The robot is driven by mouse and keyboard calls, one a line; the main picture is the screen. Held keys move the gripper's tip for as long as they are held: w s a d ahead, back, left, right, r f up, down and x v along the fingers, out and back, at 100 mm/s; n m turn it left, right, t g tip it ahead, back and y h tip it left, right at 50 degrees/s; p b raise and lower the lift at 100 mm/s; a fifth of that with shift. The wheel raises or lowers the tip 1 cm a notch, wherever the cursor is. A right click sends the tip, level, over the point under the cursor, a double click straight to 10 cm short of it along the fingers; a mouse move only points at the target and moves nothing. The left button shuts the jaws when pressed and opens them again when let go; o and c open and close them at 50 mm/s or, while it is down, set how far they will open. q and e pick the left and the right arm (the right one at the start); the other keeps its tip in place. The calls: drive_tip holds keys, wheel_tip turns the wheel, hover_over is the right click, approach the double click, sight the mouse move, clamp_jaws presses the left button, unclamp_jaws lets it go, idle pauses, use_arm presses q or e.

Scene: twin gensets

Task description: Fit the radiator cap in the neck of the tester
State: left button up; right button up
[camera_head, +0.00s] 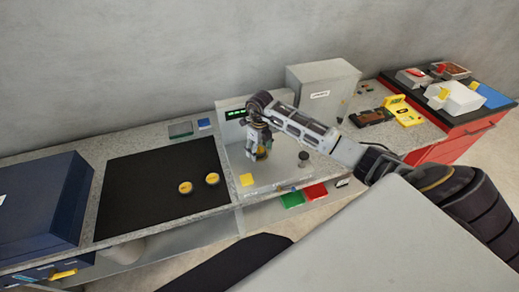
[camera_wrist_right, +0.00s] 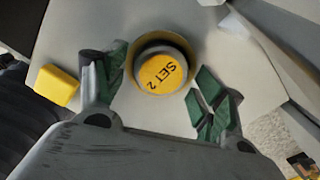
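A yellow radiator cap (camera_wrist_right: 163,72) marked "SET 2" shows in the wrist view, seated in a round dark-rimmed fitting on a pale grey surface. My right gripper (camera_wrist_right: 162,88) is open, with its green-padded fingers on either side of the cap and small gaps visible. In the head view my right gripper (camera_head: 259,153) points down over the grey tester (camera_head: 236,178), which has a green display (camera_head: 236,113). The gripper mostly hides the cap and neck there, so I cannot tell how fully the cap is seated. My left gripper is out of view.
Two more yellow-topped caps (camera_head: 185,187) (camera_head: 212,178) lie on a black mat (camera_head: 130,185). A grey cabinet (camera_head: 323,88) stands behind; a blue case (camera_head: 40,210) is at left.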

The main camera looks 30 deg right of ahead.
sight(259, 150)
drive_tip(key=shift+r, duration=0.1)
idle(0.3)
drive_tip(key=shift+r, duration=0.2)
wheel_tip(259, 150, up, 12)
drive_tip(key=b, duration=0.1)
drive_tip(key=shift+f, duration=0.15)
drive_tip(key=shift+d, duration=0.15)
idle(0.7)
